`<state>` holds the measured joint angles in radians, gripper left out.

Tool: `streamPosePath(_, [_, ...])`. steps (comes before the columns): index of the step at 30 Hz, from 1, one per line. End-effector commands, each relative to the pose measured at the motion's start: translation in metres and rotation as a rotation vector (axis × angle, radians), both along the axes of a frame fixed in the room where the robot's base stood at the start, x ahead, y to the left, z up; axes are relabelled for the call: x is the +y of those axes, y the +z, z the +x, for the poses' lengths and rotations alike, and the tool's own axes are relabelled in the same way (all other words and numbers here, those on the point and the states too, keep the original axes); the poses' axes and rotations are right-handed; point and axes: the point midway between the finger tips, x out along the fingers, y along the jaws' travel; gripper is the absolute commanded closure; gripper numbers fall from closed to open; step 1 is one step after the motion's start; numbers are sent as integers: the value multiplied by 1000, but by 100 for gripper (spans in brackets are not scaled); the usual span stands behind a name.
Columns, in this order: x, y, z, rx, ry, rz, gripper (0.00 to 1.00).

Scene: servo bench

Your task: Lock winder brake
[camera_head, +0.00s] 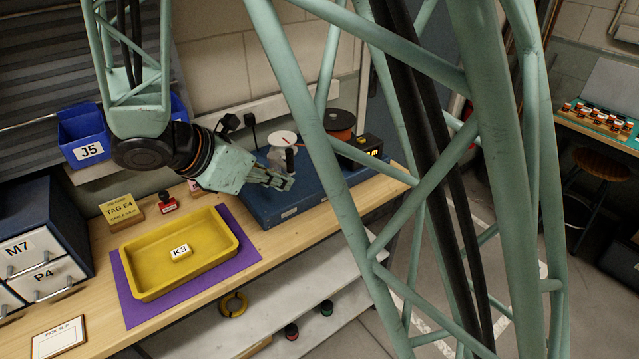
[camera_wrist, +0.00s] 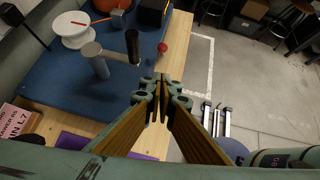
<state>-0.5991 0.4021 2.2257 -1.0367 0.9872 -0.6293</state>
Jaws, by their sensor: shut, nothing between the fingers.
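The winder sits on a blue base (camera_head: 322,188) at the bench's right end. It carries a white reel (camera_head: 283,138) with a red pointer-like strip, a copper-coloured spool (camera_head: 339,122) and a black box with a lit display (camera_head: 367,147). In the wrist view, a grey post and arm with a dark upright handle (camera_wrist: 133,45) stand by the white reel (camera_wrist: 72,30). A red ball knob (camera_wrist: 163,48) shows at the base's edge; I cannot tell whether it is the brake. My gripper (camera_head: 287,183) is shut and empty over the base's near part; its fingertips (camera_wrist: 160,84) appear below the knob.
A yellow tray (camera_head: 140,290) holding a block marked K3 (camera_head: 181,251) lies on a purple mat (camera_head: 248,258). A yellow TAG E4 sign (camera_head: 122,212) and a red-handled stamp (camera_head: 167,202) stand behind it. My green framework hides part of the winder in the head view.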

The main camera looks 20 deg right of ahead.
Motion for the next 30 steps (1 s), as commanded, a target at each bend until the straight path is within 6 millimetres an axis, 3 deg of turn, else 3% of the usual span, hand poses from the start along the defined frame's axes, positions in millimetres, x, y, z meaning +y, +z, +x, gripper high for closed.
streamPosePath(16, [-4, -4, 2, 0, -2, 1, 100])
streamPosePath(30, [-34, -37, 16, 1, -4, 1, 100])
